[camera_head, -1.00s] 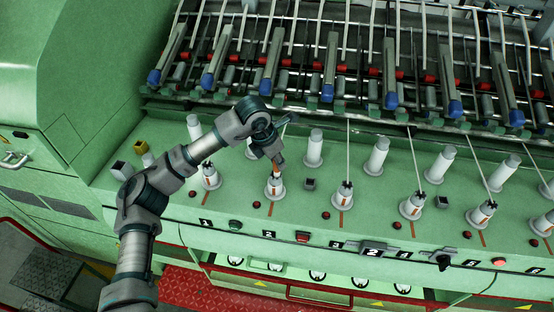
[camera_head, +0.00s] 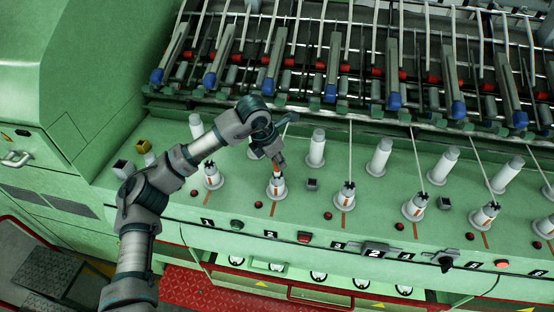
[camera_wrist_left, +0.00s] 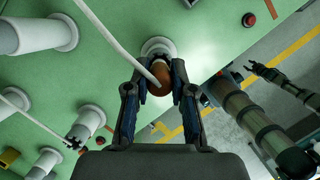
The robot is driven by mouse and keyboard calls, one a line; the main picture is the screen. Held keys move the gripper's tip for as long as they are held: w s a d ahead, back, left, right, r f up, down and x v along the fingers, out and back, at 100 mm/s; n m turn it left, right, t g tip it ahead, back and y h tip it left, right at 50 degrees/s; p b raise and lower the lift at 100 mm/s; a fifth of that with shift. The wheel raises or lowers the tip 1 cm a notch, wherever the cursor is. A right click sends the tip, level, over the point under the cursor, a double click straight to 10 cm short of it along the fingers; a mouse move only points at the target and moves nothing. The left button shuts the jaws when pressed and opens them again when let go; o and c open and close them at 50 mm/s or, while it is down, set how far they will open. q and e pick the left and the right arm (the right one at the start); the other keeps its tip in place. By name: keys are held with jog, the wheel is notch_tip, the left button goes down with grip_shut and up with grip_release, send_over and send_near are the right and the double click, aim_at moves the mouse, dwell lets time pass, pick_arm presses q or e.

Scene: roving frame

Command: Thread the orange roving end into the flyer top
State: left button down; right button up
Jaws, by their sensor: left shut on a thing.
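My left gripper (camera_head: 279,162) hangs over the second flyer (camera_head: 277,188) from the left, a white upright piece on a round base. In the left wrist view, my left gripper (camera_wrist_left: 160,88) is shut around the rounded orange-brown roving end (camera_wrist_left: 160,78). The orange also shows below the fingers in the head view (camera_head: 277,171), very near the flyer top. I cannot tell whether it touches or enters the top. The flyer's white base (camera_wrist_left: 158,47) shows behind the fingers; its top opening is hidden. What may be my right gripper (camera_wrist_left: 262,72) shows small and dark; its fingers are unclear.
A white strand (camera_wrist_left: 112,38) crosses the left wrist view to the fingers. White bobbins (camera_head: 316,147) and other flyers (camera_head: 345,195) with strands stand close by on the green deck (camera_head: 110,180). Rollers and blue-tipped arms (camera_head: 331,92) line the back.

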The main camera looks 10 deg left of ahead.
pick_arm(q)
jog(key=shift+f, duration=0.2)
dwell(0.3)
jog(key=shift+f+b, duration=0.45)
jog(key=shift+c, duration=2.1)
grip_release()
jog(key=shift+r, duration=0.2)
jog(key=shift+r+p, duration=3.2)
jog(key=shift+r, duration=1.7)
